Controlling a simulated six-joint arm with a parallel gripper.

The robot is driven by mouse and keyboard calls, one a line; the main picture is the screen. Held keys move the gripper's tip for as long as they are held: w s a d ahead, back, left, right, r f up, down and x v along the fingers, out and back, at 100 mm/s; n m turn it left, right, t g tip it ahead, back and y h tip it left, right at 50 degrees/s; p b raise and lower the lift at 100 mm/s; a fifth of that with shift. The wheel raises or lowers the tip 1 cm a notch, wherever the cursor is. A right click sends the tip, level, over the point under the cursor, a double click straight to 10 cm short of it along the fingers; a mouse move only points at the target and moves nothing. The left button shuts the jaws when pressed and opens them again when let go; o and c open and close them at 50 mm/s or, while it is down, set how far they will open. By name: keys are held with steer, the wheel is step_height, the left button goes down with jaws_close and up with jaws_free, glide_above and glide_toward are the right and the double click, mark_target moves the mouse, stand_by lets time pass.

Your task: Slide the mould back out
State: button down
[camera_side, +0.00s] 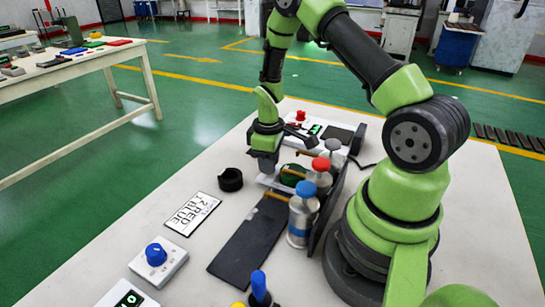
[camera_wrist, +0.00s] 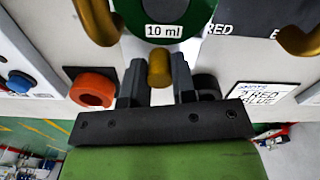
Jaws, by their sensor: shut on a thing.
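The green mould (camera_wrist: 192,22) has a dark round well and a "10 ml" label, and lies at the top of the wrist view. Its brass-coloured knob (camera_wrist: 160,68) sits between my two dark fingers. My gripper (camera_wrist: 158,80) is shut on this knob. In the side view my gripper (camera_side: 267,170) is low over the table beside the bottle station, and a small green part of the mould (camera_side: 290,178) shows near a brass spout (camera_side: 292,168). The rest of the mould is hidden there by my gripper and the station.
A red-capped bottle (camera_side: 320,178) and a blue-capped bottle (camera_side: 302,215) stand at the station. A black ring (camera_side: 230,179) and a "2 RED BLUE" card (camera_side: 192,213) lie left of it. An orange ring (camera_wrist: 93,88) shows in the wrist view. A dark mat (camera_side: 248,245) lies bare in front.

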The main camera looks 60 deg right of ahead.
steer(key=a, duration=2.3)
steer(key=shift+a, duration=0.25)
steer(key=c, duration=1.1)
jaws_free()
steer(key=shift+o, duration=0.8)
steer(key=shift+r, duration=0.1)
step_height(320, 180, up, 10)
